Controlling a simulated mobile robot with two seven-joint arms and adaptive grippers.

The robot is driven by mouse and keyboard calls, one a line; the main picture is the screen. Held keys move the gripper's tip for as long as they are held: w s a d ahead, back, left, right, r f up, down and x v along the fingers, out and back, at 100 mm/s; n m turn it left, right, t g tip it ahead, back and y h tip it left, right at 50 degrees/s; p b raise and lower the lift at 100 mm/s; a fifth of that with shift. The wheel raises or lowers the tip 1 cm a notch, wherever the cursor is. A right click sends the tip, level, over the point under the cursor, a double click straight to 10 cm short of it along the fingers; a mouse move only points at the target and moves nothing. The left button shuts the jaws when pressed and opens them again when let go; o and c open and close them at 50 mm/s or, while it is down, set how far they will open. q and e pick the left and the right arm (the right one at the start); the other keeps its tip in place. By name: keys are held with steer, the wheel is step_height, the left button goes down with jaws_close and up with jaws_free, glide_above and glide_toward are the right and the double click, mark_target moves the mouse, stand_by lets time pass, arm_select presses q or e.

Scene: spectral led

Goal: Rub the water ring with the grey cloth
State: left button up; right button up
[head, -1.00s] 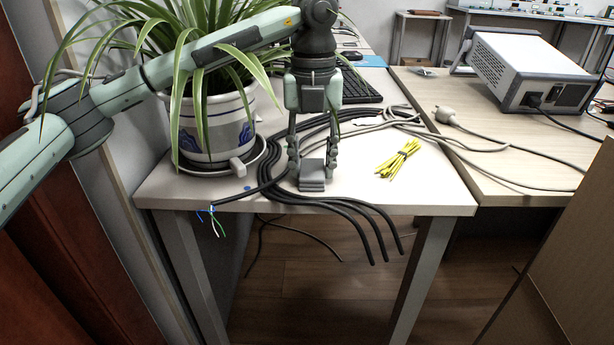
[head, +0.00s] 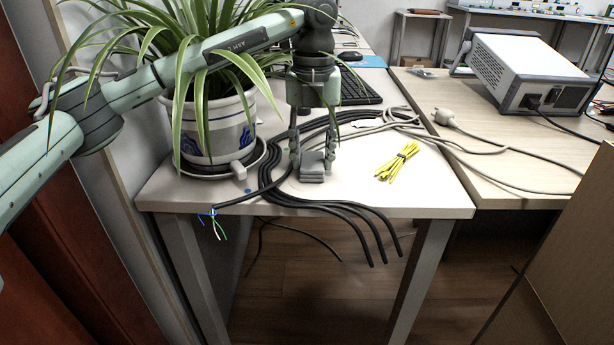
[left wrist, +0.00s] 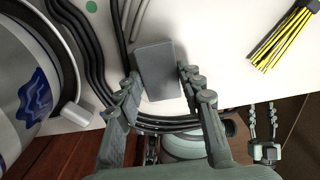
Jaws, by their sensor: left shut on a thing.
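The grey cloth (head: 311,172) looks like a small folded grey block on the near part of the white table. My left gripper (head: 313,158) comes down from above with its fingers on both sides of the cloth and is shut on it. In the left wrist view the cloth (left wrist: 157,70) sits between the fingertips, low at the table top. I cannot make out the water ring; it may be hidden under the cloth or too faint. My right gripper (left wrist: 263,112) shows small at the lower right of the left wrist view, fingers apart and empty.
Black cables (head: 290,188) run close beside the cloth and hang over the near edge. A potted plant (head: 215,130) stands left of my left gripper. Yellow cable ties (head: 397,162) lie to the right, with bare table between. A keyboard (head: 357,88) is behind.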

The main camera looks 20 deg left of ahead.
mark_target(312, 170)
arm_select(q)
steer(key=shift+s+d+f+b, duration=0.1)
steer(key=shift+s+d+b, duration=0.15)
steer(key=shift+s, duration=0.65)
steer(key=shift+s+d+f+b, duration=0.1)
steer(key=shift+s+d, duration=0.2)
steer(key=shift+s, duration=0.6)
steer(key=shift+w+a+r, duration=0.1)
steer(key=shift+w, duration=0.2)
steer(key=shift+w+a+r+p, duration=0.1)
steer(key=shift+w+a+p, duration=0.2)
steer(key=shift+w, duration=0.45)
steer(key=shift+w+a+p, duration=0.15)
steer(key=shift+w+p, duration=0.1)
steer(key=shift+w, duration=0.5)
steer(key=shift+s, duration=0.1)
steer(key=shift+s+d+b, duration=0.2)
steer(key=shift+s+d, duration=0.1)
steer(key=shift+s, duration=0.55)
steer(key=shift+s+d+b, duration=0.15)
steer(key=shift+s+d, duration=0.1)
steer(key=shift+s, duration=0.55)
